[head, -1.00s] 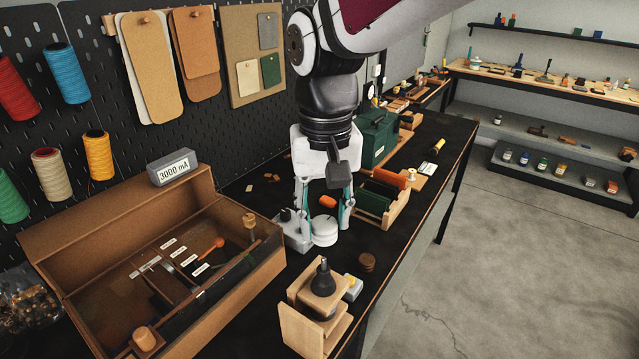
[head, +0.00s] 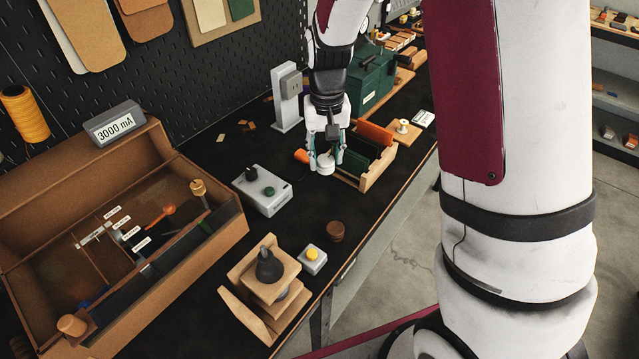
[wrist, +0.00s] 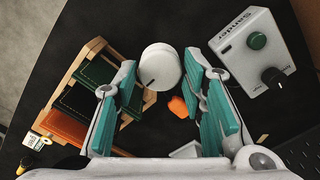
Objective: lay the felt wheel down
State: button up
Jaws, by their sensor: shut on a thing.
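The felt wheel is a thick white disc (head: 325,164), and it also shows in the wrist view (wrist: 160,66) with a small dark slot on its face. My gripper (head: 325,160) is shut on it, one teal-padded finger on each side; the fingertips also show in the wrist view (wrist: 160,72). My gripper points down over the black bench top (head: 220,165). I cannot tell whether the wheel touches the bench or hangs just above it. The grey sander box (head: 264,192), with a green button and a black knob, stands apart from the wheel.
A wooden rack (head: 378,178) with green and orange pieces stands close to the right of my gripper. An orange object (head: 301,156) lies close on the left. A grey stand (head: 287,100) is behind. A brown round piece (head: 336,231) is nearer; the bench between is clear.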

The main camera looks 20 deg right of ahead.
notch_tip(320, 180, down, 9)
jog(key=shift+f+p, duration=0.2)
jog(key=shift+p, duration=0.3)
jog(key=shift+f, duration=0.15)
jog(key=o, duration=1.3)
notch_tip(320, 180, up, 12)
jog(key=shift+r+b, duration=0.15)
jog(key=shift+b, duration=0.55)
jog(key=s+r+n+t, duration=0.2)
jog(key=s+r+t, duration=0.3)
jog(key=s+r, duration=1.4)
jog(key=s, duration=0.3)
jog(key=shift+s+r+t, duration=0.15)
jog(key=shift+s+t, duration=0.15)
jog(key=shift+s, duration=0.05)
